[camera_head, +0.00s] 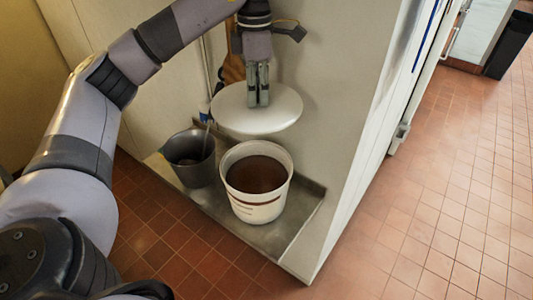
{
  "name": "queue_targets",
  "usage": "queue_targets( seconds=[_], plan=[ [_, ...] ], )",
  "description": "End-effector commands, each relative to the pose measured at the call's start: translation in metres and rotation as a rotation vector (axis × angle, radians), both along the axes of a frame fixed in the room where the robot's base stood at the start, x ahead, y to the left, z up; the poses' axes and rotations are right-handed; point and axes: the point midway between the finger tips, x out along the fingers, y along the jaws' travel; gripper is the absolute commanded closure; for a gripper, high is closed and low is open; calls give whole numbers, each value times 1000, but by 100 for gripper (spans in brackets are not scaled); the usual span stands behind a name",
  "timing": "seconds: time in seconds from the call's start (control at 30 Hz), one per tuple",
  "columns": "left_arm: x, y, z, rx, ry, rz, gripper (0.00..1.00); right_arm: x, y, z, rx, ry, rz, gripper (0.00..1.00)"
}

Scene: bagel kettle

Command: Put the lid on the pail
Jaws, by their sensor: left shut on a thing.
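The white round lid (285,112) hangs roughly level in the head view, held by my left gripper (258,103), which points down and is shut on its top. The white pail (256,207) with brown stripes stands upright below the lid and slightly nearer to me. Its open mouth shows a dark brown inside. The lid is apart from the pail, and appears above and behind its rim. My right gripper is not in view.
A dark grey bucket (190,158) stands just left of the pail, with a thin handle in it. Both stand on a low metal tray (308,190) in a wall corner. Wooden-handled tools (233,70) lean behind. Red tiled floor (440,215) lies clear at right.

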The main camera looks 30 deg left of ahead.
Motion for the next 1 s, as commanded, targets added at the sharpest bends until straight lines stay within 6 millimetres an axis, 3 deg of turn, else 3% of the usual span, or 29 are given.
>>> queue_targets(
  seconds=[0.13, 0.3, 0.4, 0.53, 0.77, 1.0],
  plan=[
    [-1, 0, -28, 0, 6, -2, 100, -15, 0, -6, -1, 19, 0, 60],
    [-2, -1, -64, -2, 8, -4, 100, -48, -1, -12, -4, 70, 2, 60],
    [-2, -1, -85, -2, 7, -3, 100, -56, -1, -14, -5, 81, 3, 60],
    [-3, 0, -113, -2, 8, -3, 100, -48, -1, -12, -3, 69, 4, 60],
    [-2, 0, -150, 1, 3, -1, 100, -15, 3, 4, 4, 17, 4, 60],
    [-3, 0, -169, 1, 3, -3, 100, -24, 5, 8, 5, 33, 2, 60]
  ],
)
